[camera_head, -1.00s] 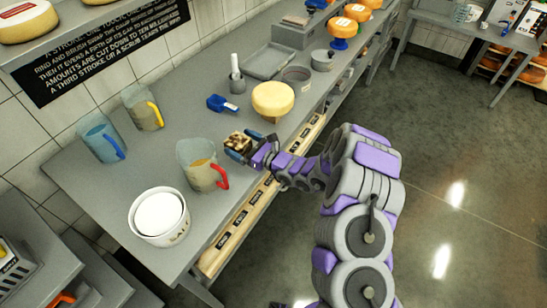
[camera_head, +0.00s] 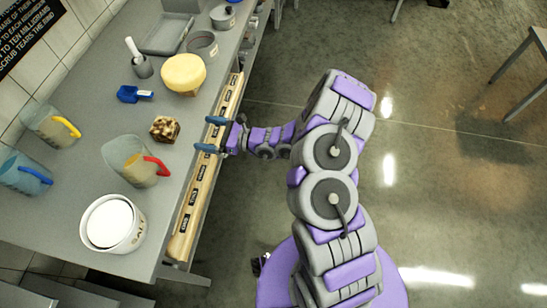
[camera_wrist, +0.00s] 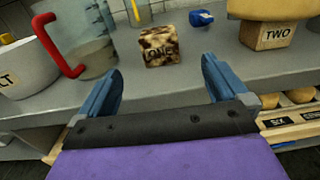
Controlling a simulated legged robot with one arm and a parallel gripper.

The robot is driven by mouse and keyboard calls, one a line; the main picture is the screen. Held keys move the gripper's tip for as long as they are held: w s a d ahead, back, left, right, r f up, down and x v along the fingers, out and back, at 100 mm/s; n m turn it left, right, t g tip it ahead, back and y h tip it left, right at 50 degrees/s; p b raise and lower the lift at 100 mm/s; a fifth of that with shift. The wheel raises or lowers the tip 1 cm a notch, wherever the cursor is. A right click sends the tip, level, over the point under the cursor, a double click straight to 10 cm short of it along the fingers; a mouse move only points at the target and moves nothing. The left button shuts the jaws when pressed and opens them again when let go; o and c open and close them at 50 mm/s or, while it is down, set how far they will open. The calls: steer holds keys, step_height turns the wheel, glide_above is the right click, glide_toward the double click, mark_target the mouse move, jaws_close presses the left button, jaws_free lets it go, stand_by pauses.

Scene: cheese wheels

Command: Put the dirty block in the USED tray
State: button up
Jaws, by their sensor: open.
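The brown-stained block (camera_head: 165,129) sits on the grey table near its front edge. In the wrist view the block (camera_wrist: 160,47) shows dark lettering, perhaps "LONG", and stands just beyond my fingertips, between their lines. My gripper (camera_head: 211,134) is open and empty at the table's front edge, apart from the block; its two blue fingers also show in the wrist view (camera_wrist: 162,70). A shallow grey tray (camera_head: 150,47) lies farther back on the table. I see no USED label on it.
A jug with a red handle (camera_head: 130,162) and a white SALT tub (camera_head: 112,223) stand near the block. A blue scoop (camera_head: 133,95) and a cheese wheel (camera_head: 183,73) are beyond it. A wooden rack (camera_head: 210,165) of labelled slots runs below the table edge.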

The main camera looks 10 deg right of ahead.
steer(key=s+a+r+n+g+y, duration=0.1)
steer(key=s+a+r+n+g, duration=0.1)
steer(key=s+r+n+g, duration=0.3)
steer(key=s+a+r+n+g+y, duration=0.1)
steer(key=s+a+r+n, duration=0.15)
steer(key=r, duration=0.55)
steer(key=s+d+r+n+g+h, duration=0.1)
steer(key=s+r+n+g+h, duration=0.1)
steer(key=s+r+n+g, duration=0.4)
steer(key=s+r+n+g+h, duration=0.1)
steer(key=s+r+n+h, duration=0.15)
steer(key=s, duration=0.45)
steer(key=s+d+n+t+h, duration=0.1)
steer(key=s+d+h, duration=0.3)
steer(key=d, duration=0.4)
steer(key=s+d+n+t+h, duration=0.1)
steer(key=s+d+n+h, duration=0.2)
steer(key=d, duration=0.6)
steer(key=s+d+n+t+h, duration=0.1)
steer(key=s+d+n+h, duration=0.1)
steer(key=s+d+h, duration=0.5)
steer(key=shift+s+d+n+t, duration=0.4)
steer(key=shift+s+d, duration=0.7)
steer(key=shift+d, duration=0.05)
